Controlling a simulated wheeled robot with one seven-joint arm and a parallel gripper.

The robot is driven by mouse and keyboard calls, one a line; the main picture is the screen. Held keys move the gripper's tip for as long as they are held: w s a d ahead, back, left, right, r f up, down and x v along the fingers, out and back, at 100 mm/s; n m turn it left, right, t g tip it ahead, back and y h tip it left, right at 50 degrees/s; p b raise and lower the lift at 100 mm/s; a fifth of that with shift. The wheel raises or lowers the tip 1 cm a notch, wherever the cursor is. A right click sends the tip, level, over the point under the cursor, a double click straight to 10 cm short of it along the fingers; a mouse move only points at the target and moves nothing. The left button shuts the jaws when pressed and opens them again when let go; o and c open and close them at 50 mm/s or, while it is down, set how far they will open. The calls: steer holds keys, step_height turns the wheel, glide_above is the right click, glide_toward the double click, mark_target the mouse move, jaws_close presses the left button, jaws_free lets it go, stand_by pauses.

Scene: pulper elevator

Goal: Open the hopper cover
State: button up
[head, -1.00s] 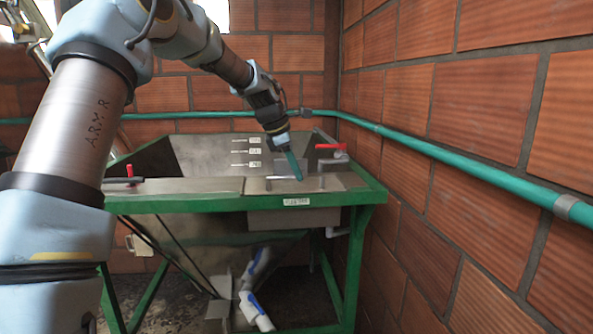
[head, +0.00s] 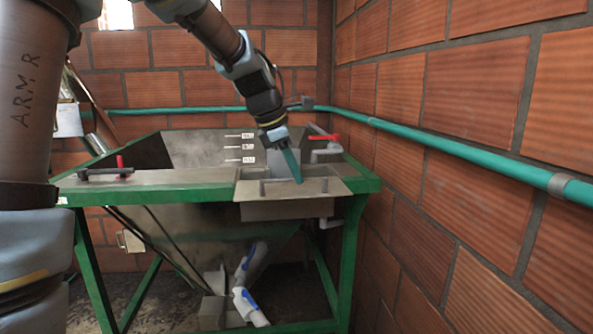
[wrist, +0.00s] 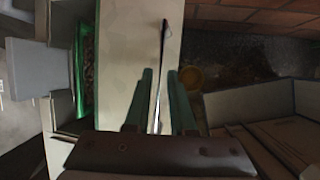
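The hopper cover (head: 322,188) is a flat metal plate at the right of the hopper top. It overhangs the green front rail toward me. A thin bar handle (head: 312,180) stands on it. My gripper (head: 293,166) points down at this handle from above. In the wrist view, my gripper's two teal fingers (wrist: 160,75) stand apart over the pale cover (wrist: 118,60). The thin handle (wrist: 163,45) runs between them, with gaps visible at each side. The exact contact is hidden.
The green-framed hopper (head: 155,200) has a slanted open bin at left. A red-handled valve (head: 325,138) is behind the cover, and another red lever (head: 120,162) is at left. A brick wall with a green pipe (head: 450,155) bounds the right side.

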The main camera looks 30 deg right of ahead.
steer(key=o, duration=0.4)
steer(key=shift+r, duration=0.1)
steer(key=b+v, duration=0.1)
steer(key=v, duration=0.9)
steer(key=shift+s+r+b, duration=0.1)
steer(key=shift+r+b, duration=0.2)
steer(key=shift+b, duration=0.1)
steer(key=w+a+f+m+t+y, duration=0.1)
steer(key=a+f+m, duration=0.2)
steer(key=a+f, duration=0.4)
steer(key=w+a+f+m+y, duration=0.1)
steer(key=a+f+m+y, duration=0.15)
steer(key=a+f, duration=0.5)
steer(key=s+a+f+m, duration=0.3)
steer(key=a+f, duration=0.1)
steer(key=a, duration=0.1)
steer(key=s+a+f+m+y, duration=0.1)
steer(key=s+a+f+m, duration=0.2)
steer(key=a, duration=0.3)
steer(key=s+a+f+m, duration=0.3)
steer(key=a+f, duration=0.1)
steer(key=a, duration=0.2)
steer(key=shift+s+a+f+m, duration=0.25)
steer(key=shift+s+f+m, duration=0.1)
